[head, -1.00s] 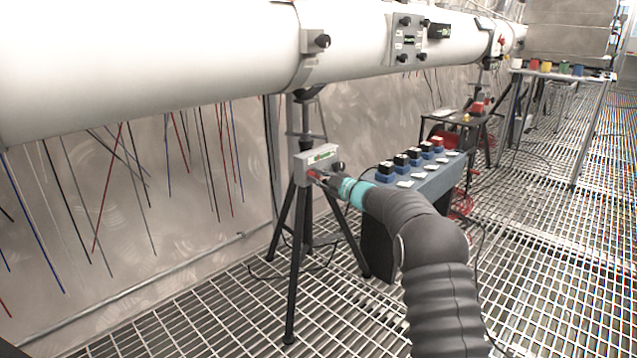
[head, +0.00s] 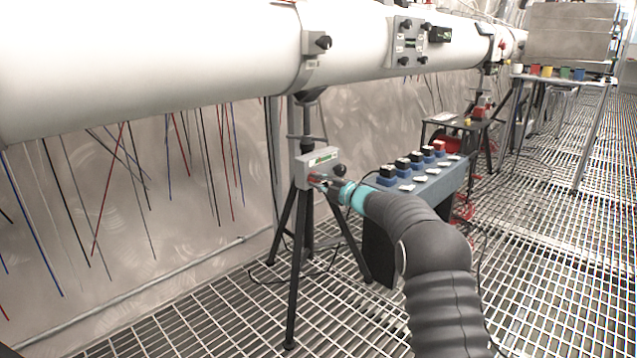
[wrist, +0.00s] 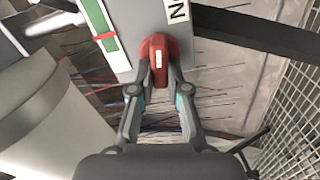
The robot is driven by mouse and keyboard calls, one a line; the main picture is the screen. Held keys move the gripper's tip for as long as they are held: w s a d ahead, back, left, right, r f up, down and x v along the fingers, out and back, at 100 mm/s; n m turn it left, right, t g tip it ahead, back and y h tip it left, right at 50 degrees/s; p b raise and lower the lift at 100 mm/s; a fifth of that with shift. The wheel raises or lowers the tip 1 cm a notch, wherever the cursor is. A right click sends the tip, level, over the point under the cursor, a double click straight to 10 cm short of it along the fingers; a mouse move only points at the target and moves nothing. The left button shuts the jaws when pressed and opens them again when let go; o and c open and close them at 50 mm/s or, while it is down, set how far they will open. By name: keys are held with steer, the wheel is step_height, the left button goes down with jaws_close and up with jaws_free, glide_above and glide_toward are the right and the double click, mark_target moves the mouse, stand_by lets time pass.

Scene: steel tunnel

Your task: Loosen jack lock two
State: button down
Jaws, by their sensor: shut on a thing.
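A grey jack box (head: 318,164) with a green and white label sits on a black tripod stand (head: 291,270) under the big white pipe (head: 180,60). A red lock knob (wrist: 158,58) with a white mark is on the box face. My gripper (head: 322,182) is at the box, and in the wrist view my gripper (wrist: 160,82) has its two fingertips closed on the red knob from both sides. In the head view the red knob is mostly hidden by the fingers.
A long case with several blue-based blocks (head: 402,163) stands close to the right of my arm. Farther back are a small dark table (head: 470,122) and a bench with coloured cups (head: 562,76). The grating floor (head: 560,270) on the right is clear.

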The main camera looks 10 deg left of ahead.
steer(key=shift+a, duration=0.15)
steer(key=c, duration=1.1)
jaws_free()
steer(key=shift+s, duration=0.1)
steer(key=shift+c, duration=0.2)
steer(key=shift+d, duration=0.25)
steer(key=v, duration=1.1)
steer(key=shift+s+d, duration=0.25)
steer(key=shift+s, duration=0.05)
